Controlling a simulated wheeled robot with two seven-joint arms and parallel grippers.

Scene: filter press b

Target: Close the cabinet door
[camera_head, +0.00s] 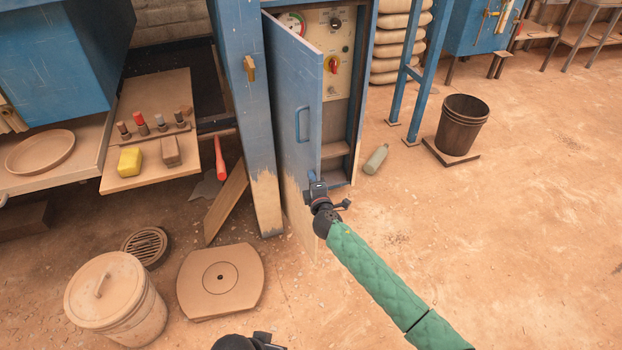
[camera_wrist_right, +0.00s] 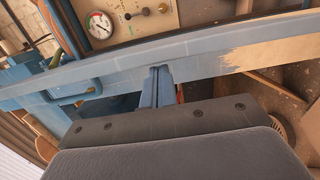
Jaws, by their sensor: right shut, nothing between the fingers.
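The blue cabinet door (camera_head: 290,110) stands open in the head view, swung out toward me, with a blue bar handle (camera_head: 302,124) on its face. The cabinet (camera_head: 361,95) behind it shows a control panel (camera_head: 328,55) and shelves. My right gripper (camera_head: 316,184) is shut and empty at the free edge of the door, low down. In the right wrist view its closed fingers (camera_wrist_right: 162,84) reach up to the door edge (camera_wrist_right: 200,52); I cannot tell whether they touch it. My left gripper (camera_head: 255,342) shows only partly at the bottom edge, its fingers unclear.
A green bottle (camera_head: 376,159) lies on the floor right of the cabinet. A dark bucket (camera_head: 461,124) stands farther right.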

